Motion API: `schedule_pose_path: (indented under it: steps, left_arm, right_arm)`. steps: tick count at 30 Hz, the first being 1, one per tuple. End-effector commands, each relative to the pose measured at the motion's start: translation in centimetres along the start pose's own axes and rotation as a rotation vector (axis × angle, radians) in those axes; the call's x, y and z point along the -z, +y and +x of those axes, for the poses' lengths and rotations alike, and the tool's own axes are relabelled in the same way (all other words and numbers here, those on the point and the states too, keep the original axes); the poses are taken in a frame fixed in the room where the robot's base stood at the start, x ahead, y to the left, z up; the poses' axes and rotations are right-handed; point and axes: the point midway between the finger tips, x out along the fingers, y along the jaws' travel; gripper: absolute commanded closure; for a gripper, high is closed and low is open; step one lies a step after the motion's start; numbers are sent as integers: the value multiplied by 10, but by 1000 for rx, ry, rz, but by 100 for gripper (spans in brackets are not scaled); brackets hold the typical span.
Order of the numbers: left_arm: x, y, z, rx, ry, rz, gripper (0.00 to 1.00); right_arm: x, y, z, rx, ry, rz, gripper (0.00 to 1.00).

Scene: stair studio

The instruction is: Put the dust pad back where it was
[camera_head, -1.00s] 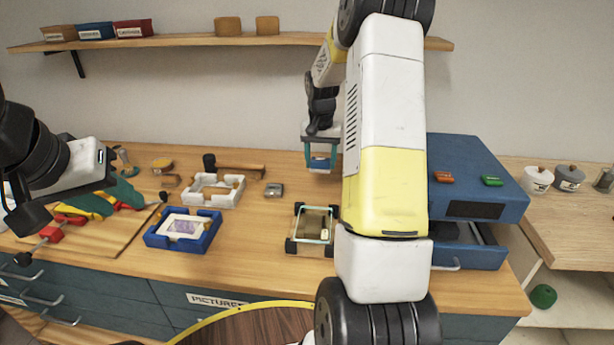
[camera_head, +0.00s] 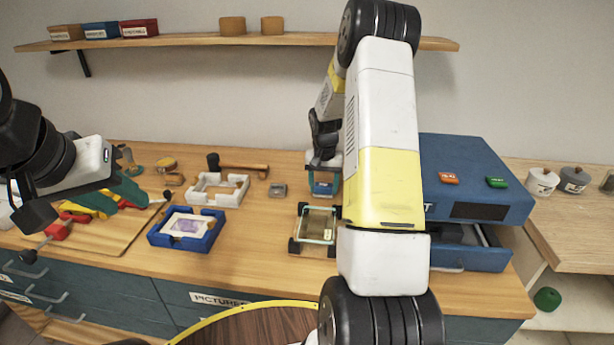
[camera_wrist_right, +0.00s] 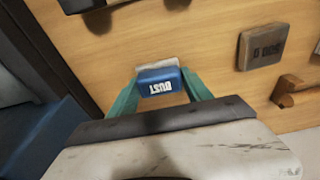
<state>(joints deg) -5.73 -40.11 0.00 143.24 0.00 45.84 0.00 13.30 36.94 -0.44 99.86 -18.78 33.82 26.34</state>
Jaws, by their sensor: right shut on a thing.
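The dust pad (camera_wrist_right: 160,84) is a small blue block with a pale layer and the word DUST on it. My right gripper (camera_wrist_right: 158,92) is shut on the pad between its teal fingers in the wrist view. In the head view the blue pad (camera_head: 322,188) shows low over the bench, behind the framed glass piece and left of the blue machine. I cannot tell whether it touches the wood. My left gripper (camera_head: 40,238) is at the far left near the cutting board. Its jaw opening is unclear.
A grey block (camera_head: 278,190) lies left of the pad, with a mallet (camera_head: 240,167) behind. The glass-filled frame (camera_head: 316,225) stands in front. A blue frame (camera_head: 185,244), white frame (camera_head: 218,201) and blue machine (camera_head: 470,170) stand around. Bare wood (camera_head: 255,225) lies between the frames.

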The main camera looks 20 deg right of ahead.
Motion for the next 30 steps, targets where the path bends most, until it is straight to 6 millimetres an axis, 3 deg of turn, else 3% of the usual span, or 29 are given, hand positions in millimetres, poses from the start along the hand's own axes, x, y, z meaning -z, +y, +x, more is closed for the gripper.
schedule_pose_path:
  steps: [1, 2, 5, 17, 30]
  left_arm:
    - [0, 0, 0, 0, 0, 0, 64]
    - [0, 0, 0, 0, 0, 0, 64]
    - [0, 0, 0, 0, 0, 0, 64]
    - [0, 0, 0, 0, 0, 0, 64]
    - [0, 0, 0, 0, 0, 0, 64]
  right_arm:
    - [-1, 0, 2, 0, -1, 0, 80]
    - [0, 0, 2, 0, -1, 0, 39]
    - [0, 0, 2, 0, -1, 0, 21]
    - [1, 0, -5, 0, 1, 0, 21]
    - [1, 0, -91, 1, 4, 0, 21]
